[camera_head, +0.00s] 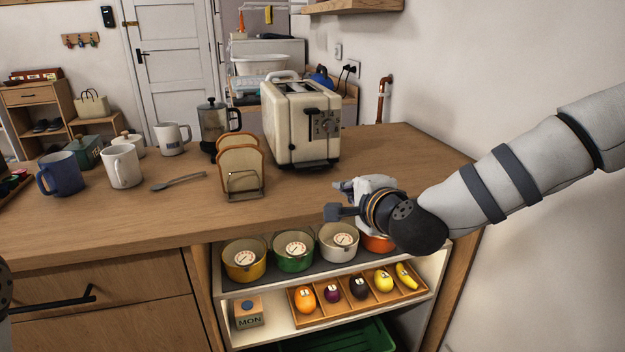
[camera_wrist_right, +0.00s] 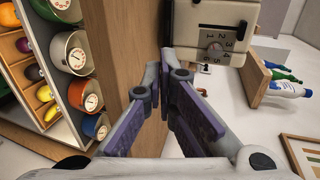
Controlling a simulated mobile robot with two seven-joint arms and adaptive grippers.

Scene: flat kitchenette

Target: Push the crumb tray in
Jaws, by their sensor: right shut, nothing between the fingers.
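The cream toaster (camera_head: 293,125) stands upright on the wooden counter, its lever and dial side facing front right. A dark strip at its base looks like the crumb tray (camera_head: 318,166); how far it sticks out I cannot tell. The toaster's dial side also shows at the top of the right wrist view (camera_wrist_right: 215,42). My right gripper (camera_head: 342,199) is shut and empty, in front of and below the toaster near the counter's front edge. Its fingers (camera_wrist_right: 160,68) point toward the toaster and are apart from it. My left gripper is not in view.
A rack with bread slices (camera_head: 242,170) stands left of the toaster, a French press (camera_head: 212,125) behind it. Below the counter, open shelves hold pots (camera_head: 294,250) and toy fruit. Counter right of the toaster is clear.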

